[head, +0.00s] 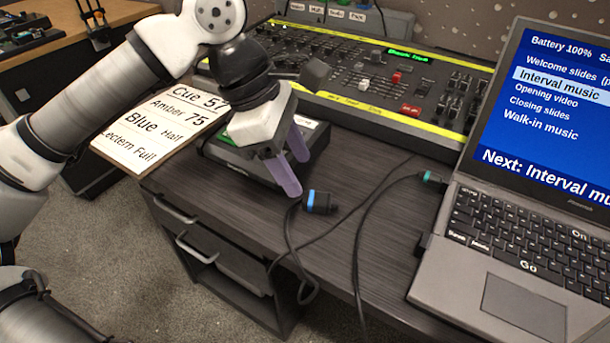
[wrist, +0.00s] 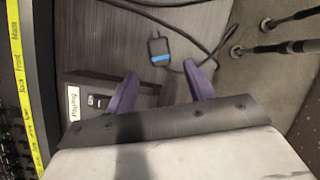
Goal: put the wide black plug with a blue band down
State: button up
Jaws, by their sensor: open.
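The wide black plug with a blue band (head: 319,202) lies on the dark desk top (head: 346,162), close to its front edge, with its black cable running off beside it. In the wrist view the plug (wrist: 158,52) is beyond the fingertips, apart from them. My gripper (head: 292,167) has purple fingers, which stand apart with nothing between them. It is above the black box at the left of the plug. In the wrist view my gripper (wrist: 161,80) shows both fingers spread.
A laptop (head: 530,170) stands at the right with a green-banded plug (head: 433,178) at its left side. A lighting console (head: 380,85) fills the back. A cue card (head: 150,125) lies at the left. Cables cross the desk and hang over its front edge.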

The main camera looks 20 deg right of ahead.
jog(key=v, duration=0.7)
jog(key=shift+p, duration=0.45)
